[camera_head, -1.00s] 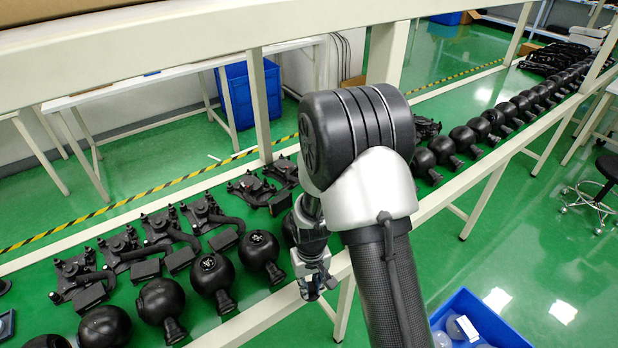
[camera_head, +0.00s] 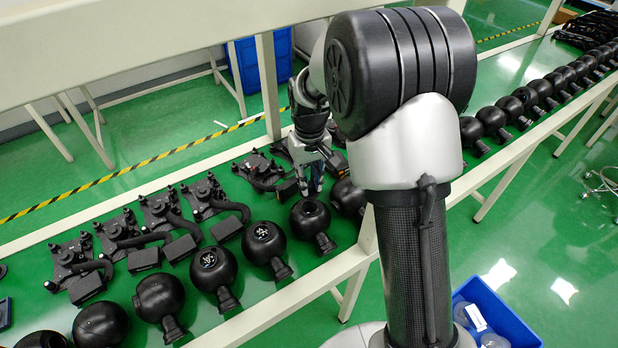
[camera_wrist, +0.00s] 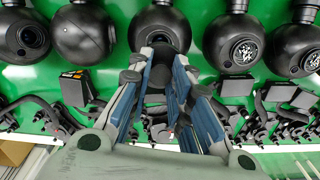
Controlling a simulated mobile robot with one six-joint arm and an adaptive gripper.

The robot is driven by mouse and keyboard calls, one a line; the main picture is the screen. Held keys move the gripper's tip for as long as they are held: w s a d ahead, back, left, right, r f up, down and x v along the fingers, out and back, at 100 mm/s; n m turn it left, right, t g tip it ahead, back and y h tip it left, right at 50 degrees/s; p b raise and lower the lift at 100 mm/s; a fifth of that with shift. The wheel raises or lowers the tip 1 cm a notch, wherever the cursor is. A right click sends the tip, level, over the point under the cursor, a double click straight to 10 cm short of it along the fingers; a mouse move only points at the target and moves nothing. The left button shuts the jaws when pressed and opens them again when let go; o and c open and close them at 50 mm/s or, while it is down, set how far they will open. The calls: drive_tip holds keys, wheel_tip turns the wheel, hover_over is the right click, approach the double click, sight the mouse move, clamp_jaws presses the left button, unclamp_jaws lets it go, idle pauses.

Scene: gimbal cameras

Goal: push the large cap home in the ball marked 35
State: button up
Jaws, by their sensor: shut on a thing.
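My gripper (camera_head: 312,193) points down over a black ball (camera_head: 309,220) in the front row on the table. Its fingers are shut on a small dark part (camera_wrist: 155,82), probably the large cap, mostly hidden between them in the wrist view. The ball under the fingertips (camera_wrist: 165,60) has a round dark opening on top, and its neck points to the table's front edge; it also shows in the wrist view (camera_wrist: 158,22). I cannot tell whether the held part touches the ball. No number 35 can be read.
More black balls stand on both sides, one close at the left (camera_head: 264,243) with a white-patterned face. Behind lie black bracket assemblies (camera_head: 212,196). A pale beam (camera_head: 150,55) runs above the table. A blue bin (camera_head: 510,322) with clear parts stands at the lower right.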

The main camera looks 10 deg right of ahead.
sight(310, 184)
drive_tip(key=shift+f, duration=0.1)
drive_tip(key=shift+f+b, duration=1.65)
drive_tip(key=shift+f, duration=1.15)
drive_tip(key=shift+f, duration=0.8)
drive_tip(key=o, duration=0.8)
drive_tip(key=shift+c, duration=0.2)
drive_tip(key=shift+r, duration=0.1)
wheel_tip(310, 184, up, 12)
drive_tip(key=shift+f, duration=0.1)
drive_tip(key=shift+s, duration=0.1)
idle(0.5)
